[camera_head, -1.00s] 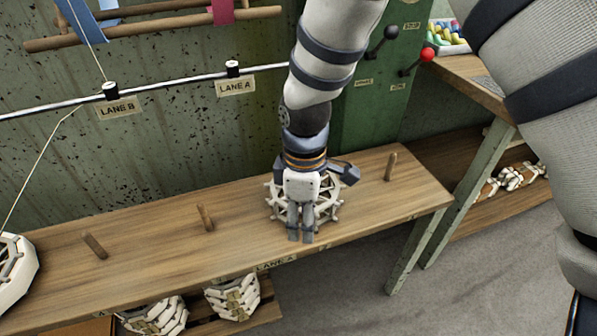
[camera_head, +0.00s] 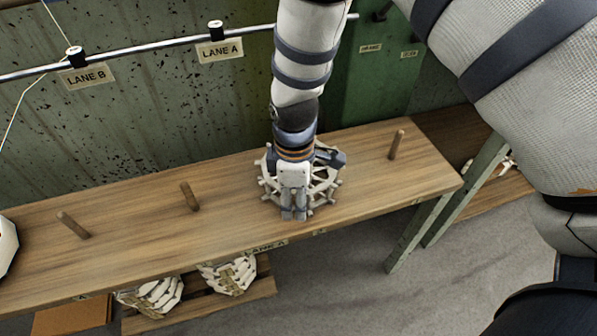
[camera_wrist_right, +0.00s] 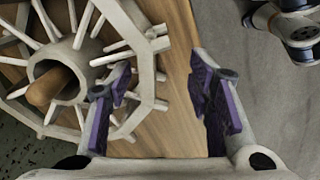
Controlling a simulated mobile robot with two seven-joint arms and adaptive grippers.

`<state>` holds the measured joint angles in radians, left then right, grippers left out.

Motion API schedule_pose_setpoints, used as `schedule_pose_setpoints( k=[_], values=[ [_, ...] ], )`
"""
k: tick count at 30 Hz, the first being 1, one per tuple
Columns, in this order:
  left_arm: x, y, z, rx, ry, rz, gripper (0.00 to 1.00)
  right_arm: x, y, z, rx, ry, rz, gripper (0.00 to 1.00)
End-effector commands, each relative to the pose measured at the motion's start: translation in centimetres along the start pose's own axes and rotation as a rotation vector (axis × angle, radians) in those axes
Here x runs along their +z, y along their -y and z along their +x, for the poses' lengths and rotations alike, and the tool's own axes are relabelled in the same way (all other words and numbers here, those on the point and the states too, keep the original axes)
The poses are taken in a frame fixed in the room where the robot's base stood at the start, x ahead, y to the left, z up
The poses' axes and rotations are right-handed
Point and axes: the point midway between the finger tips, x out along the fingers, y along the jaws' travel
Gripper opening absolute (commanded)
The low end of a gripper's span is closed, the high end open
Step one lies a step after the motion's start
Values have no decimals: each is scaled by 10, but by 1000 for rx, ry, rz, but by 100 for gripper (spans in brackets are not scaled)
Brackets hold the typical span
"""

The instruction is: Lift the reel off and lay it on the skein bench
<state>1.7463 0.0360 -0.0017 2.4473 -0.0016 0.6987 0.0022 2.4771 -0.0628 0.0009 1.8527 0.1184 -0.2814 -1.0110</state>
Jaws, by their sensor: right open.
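The reel (camera_head: 327,188) is a pale, spoked, many-sided frame lying flat on the wooden skein bench (camera_head: 130,232). In the right wrist view the reel (camera_wrist_right: 146,75) lies at the left, its round hub around a wooden peg (camera_wrist_right: 48,86). My right gripper (camera_head: 294,213) points down at the reel's near side and hides part of it in the head view. In the wrist view the right gripper (camera_wrist_right: 160,90) is open, its purple-padded fingers apart. The left finger is close to the reel's rim; I cannot tell if they touch. My left gripper is not in view.
Bare pegs stand on the bench, one to the right (camera_head: 396,144) and two to the left (camera_head: 190,196). White bundles (camera_head: 230,275) sit on a low slatted shelf below. A rail (camera_head: 150,51) with lane tags runs along the wall.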

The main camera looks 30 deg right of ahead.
Motion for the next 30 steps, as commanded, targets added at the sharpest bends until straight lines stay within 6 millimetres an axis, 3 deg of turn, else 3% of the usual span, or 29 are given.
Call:
schedule_pose_setpoints(
  k=[2, 9, 15, 25, 30],
  values=[
    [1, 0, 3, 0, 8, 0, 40, 1, 0, 11, -2, 2, -1, 47],
    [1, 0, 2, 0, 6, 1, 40, 0, 0, 11, 1, 0, 0, 45],
    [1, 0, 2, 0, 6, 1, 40, 0, 0, 10, 1, 0, 0, 0],
    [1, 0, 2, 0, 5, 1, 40, 0, -1, 8, 2, -1, 0, 0],
    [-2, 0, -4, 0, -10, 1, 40, -1, -2, -14, 7, -5, 1, 0]
  ],
)
